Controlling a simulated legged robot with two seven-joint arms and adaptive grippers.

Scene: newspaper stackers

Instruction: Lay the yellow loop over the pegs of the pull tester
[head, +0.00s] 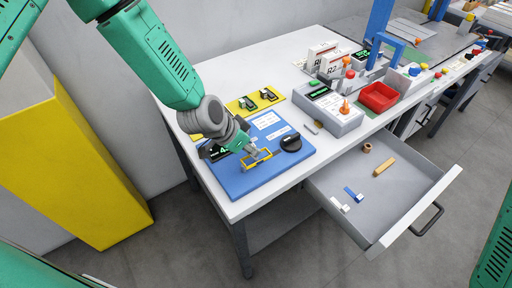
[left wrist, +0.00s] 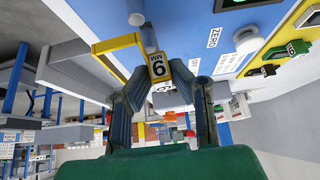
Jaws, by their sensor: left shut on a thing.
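The yellow loop (head: 262,157) is a stiff rectangular frame over the blue base of the pull tester (head: 240,186). In the left wrist view its yellow tab (left wrist: 158,66), marked 9 MM, sits between the fingertips of my left gripper (left wrist: 160,80), and the loop extends to the left. My left gripper (head: 246,151) is shut on the loop. A pale peg (left wrist: 137,18) and a grey cylinder (left wrist: 148,40) show beside the loop; I cannot tell whether the loop is around either. My right gripper is out of view.
An open grey drawer (head: 335,187) juts out at the front and holds small blue, white and wooden pieces. A yellow plate (head: 256,101) with clips lies behind the tester. A grey box (head: 336,120) and red tray (head: 379,97) stand to the right.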

